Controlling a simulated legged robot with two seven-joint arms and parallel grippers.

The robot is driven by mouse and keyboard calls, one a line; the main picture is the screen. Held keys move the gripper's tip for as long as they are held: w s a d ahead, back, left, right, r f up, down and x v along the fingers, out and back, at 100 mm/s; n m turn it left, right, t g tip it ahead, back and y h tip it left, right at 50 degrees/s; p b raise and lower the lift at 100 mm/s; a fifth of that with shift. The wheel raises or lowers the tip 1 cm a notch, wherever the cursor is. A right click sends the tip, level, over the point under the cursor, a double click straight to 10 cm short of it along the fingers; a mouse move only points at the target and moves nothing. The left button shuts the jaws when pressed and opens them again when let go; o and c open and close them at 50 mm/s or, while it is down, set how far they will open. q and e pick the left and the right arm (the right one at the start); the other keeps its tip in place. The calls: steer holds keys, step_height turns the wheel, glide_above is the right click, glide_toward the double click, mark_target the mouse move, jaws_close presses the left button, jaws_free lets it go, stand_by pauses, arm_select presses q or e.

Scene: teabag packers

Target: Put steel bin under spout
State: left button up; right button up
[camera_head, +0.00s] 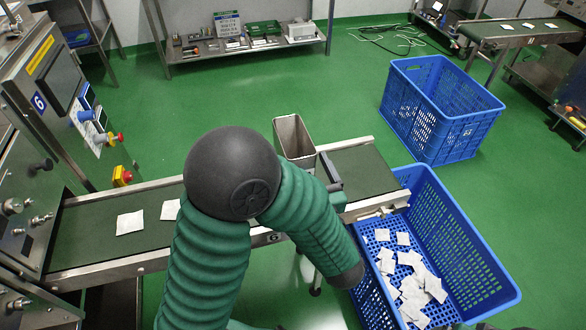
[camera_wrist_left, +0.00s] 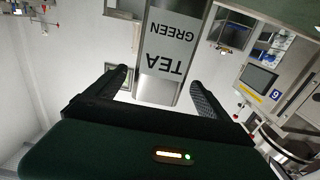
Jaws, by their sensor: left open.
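The steel bin (camera_head: 295,138) is a tall grey open-topped box at the conveyor, right of the middle in the head view. My arm hides its lower part, so I cannot tell what it rests on. In the left wrist view the bin (camera_wrist_left: 168,45) shows a "GREEN TEA" label, upside down. My left gripper (camera_wrist_left: 160,80) is open, with one finger on each side of the bin and gaps showing between. In the head view one dark finger shows beside the bin; the other is hidden by my green arm. I cannot make out a spout.
The conveyor (camera_head: 85,237) carries white teabags (camera_head: 130,224) from the machine (camera_head: 40,100) at left. A blue crate (camera_head: 455,240) with several teabags stands at its right end. Another blue crate (camera_head: 430,105) stands behind. A shelf (camera_head: 240,52) is at the back. Green floor between is clear.

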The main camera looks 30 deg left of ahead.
arm_select(q)
steer(key=x, duration=0.2)
steer(key=shift+w+a, duration=0.2)
steer(key=x, duration=0.1)
steer(key=b+x, duration=0.1)
steer(key=x, duration=0.3)
steer(key=shift+w+r+b, duration=0.15)
steer(key=shift+r+b, duration=0.15)
jaws_close()
